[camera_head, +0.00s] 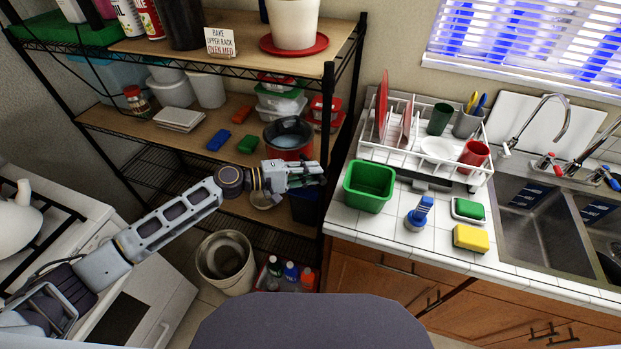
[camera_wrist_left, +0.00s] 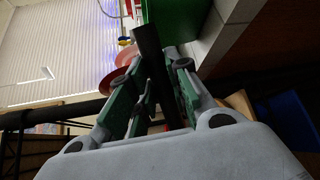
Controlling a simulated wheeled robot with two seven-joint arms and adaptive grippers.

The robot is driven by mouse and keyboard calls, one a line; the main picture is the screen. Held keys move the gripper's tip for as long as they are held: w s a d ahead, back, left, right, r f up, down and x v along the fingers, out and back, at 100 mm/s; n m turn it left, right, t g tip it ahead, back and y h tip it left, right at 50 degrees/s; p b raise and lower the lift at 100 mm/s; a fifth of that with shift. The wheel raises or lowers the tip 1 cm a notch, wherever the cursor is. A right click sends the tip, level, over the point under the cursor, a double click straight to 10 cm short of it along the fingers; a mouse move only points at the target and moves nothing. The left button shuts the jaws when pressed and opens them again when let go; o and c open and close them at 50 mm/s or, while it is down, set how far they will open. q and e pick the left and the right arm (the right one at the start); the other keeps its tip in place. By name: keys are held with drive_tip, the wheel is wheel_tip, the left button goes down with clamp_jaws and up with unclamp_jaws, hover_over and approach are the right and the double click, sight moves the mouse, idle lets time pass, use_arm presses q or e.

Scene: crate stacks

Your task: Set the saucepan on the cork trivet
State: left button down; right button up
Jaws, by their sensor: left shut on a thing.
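The red saucepan (camera_head: 288,152) with a dark rim is at the middle shelf of the rack. My left gripper (camera_head: 308,178) is just in front of and below it in the head view. In the left wrist view, the gripper (camera_wrist_left: 158,92) is shut on a dark bar, which looks like the saucepan's handle (camera_wrist_left: 148,42). The pan body does not show there. A pale tan round thing (camera_head: 262,203), partly hidden below my left wrist on a lower shelf, may be the cork trivet; I cannot tell for sure. My right gripper is not in view.
The rack's black post (camera_head: 341,120) stands close to the gripper. A green crate (camera_head: 369,187) and a dish rack (camera_head: 398,152) stand on the tiled counter at right. Blue and green blocks (camera_head: 248,144) lie left of the saucepan. A bin (camera_head: 226,265) stands below.

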use_arm(q)
drive_tip(key=shift+f, duration=1.1)
drive_tip(key=c, duration=1.7)
unclamp_jaws()
drive_tip(key=shift+f, duration=0.25)
drive_tip(key=shift+c, duration=0.2)
drive_tip(key=o, duration=0.4)
drive_tip(key=shift+r, duration=0.15)
drive_tip(key=shift+b+v, duration=1.25)
drive_tip(key=shift+v, duration=4.75)
